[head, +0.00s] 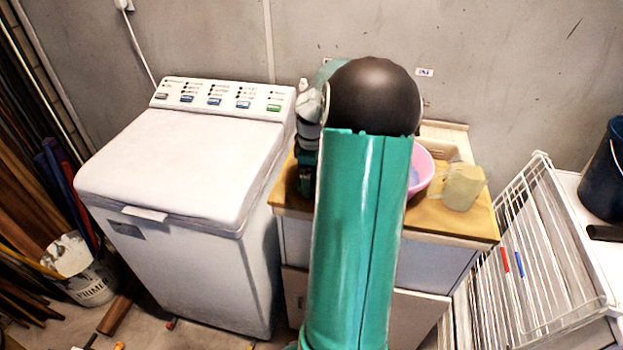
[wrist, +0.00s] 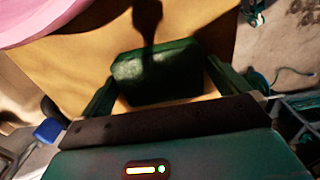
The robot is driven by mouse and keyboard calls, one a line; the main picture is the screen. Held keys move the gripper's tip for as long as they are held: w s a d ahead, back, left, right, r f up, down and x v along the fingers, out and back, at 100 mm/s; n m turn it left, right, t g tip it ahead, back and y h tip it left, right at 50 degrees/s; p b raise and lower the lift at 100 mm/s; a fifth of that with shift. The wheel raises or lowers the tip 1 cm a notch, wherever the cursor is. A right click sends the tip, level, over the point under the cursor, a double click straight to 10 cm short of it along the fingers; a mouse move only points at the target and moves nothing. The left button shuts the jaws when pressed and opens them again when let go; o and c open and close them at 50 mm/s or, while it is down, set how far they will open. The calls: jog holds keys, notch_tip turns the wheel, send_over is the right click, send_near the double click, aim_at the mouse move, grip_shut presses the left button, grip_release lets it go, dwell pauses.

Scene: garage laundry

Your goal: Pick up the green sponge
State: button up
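The green sponge (wrist: 156,78) lies on the tan wooden countertop (wrist: 195,28) in the wrist view. It is dark green, block-shaped and partly in shadow. My gripper (wrist: 162,70) is open, with one dark green finger on each side of the sponge. A gap shows between the sponge and the right finger; the left finger is much closer to it, and I cannot tell if they touch. Nothing is clearly held. In the head view my green arm covers the middle of the countertop (head: 460,222), and I cannot make out the sponge there.
A pink basin (head: 424,168) stands on the countertop, and its rim (wrist: 55,18) is close by in the wrist view. A white washing machine (head: 185,160) stands left, a white wire rack (head: 535,250) right.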

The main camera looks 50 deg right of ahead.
aim_at(312, 176)
jog(key=c, duration=0.8)
jog(key=shift+o, duration=0.2)
jog(key=shift+r, duration=0.1)
jog(key=shift+r, duration=0.2)
notch_tip(312, 176, up, 3)
jog(key=shift+s+a+r, duration=0.15)
jog(key=s+a+r, duration=0.2)
jog(key=r, duration=0.1)
jog(key=s+a+r, duration=0.1)
jog(key=r, duration=0.1)
jog(key=shift+a+r, duration=0.15)
jog(key=shift+a, duration=0.05)
jog(key=s+a+r, duration=0.3)
jog(key=s+a, duration=0.3)
jog(key=shift+a+r, duration=0.4)
